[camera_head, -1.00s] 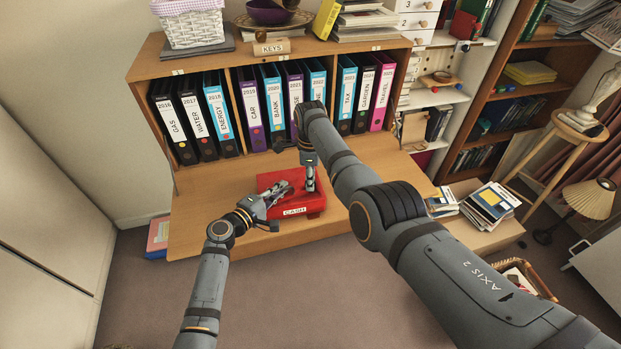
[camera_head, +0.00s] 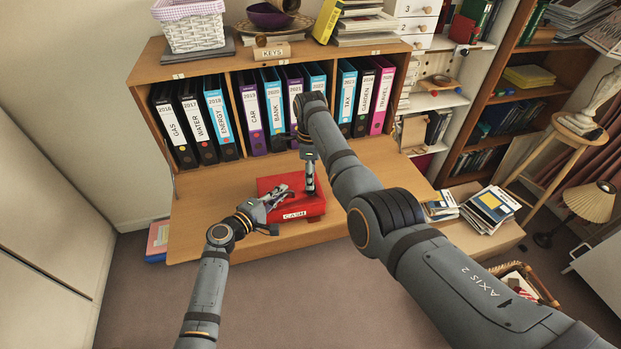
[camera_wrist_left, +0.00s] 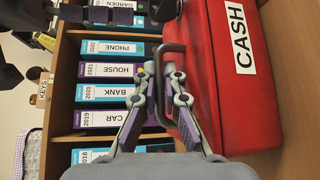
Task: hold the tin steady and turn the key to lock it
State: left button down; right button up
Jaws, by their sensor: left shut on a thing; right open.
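The red cash tin (camera_head: 316,207) sits shut on the wooden desk surface, near its front edge, with a CASH label on its front. In the left wrist view the tin (camera_wrist_left: 215,95) fills the right side. My left gripper (camera_head: 284,190) reaches in from the left; its fingers (camera_wrist_left: 162,82) are shut on the tin's dark bar handle (camera_wrist_left: 172,47). My right gripper (camera_head: 310,190) points down at the right part of the tin's top and is open. Whether it touches the tin I cannot tell. The key is too small or hidden to make out.
A row of labelled binders (camera_head: 216,112) stands in the shelf behind the tin. A KEYS block (camera_head: 272,51) and a white basket (camera_head: 192,28) are on top. The desk (camera_head: 210,215) is bare to the left of the tin. Magazines (camera_head: 490,205) lie at right.

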jog(key=shift+r, duration=2.25)
pick_arm(q)
jog(key=c, duration=1.4)
grip_release()
jog(key=v, duration=1.2)
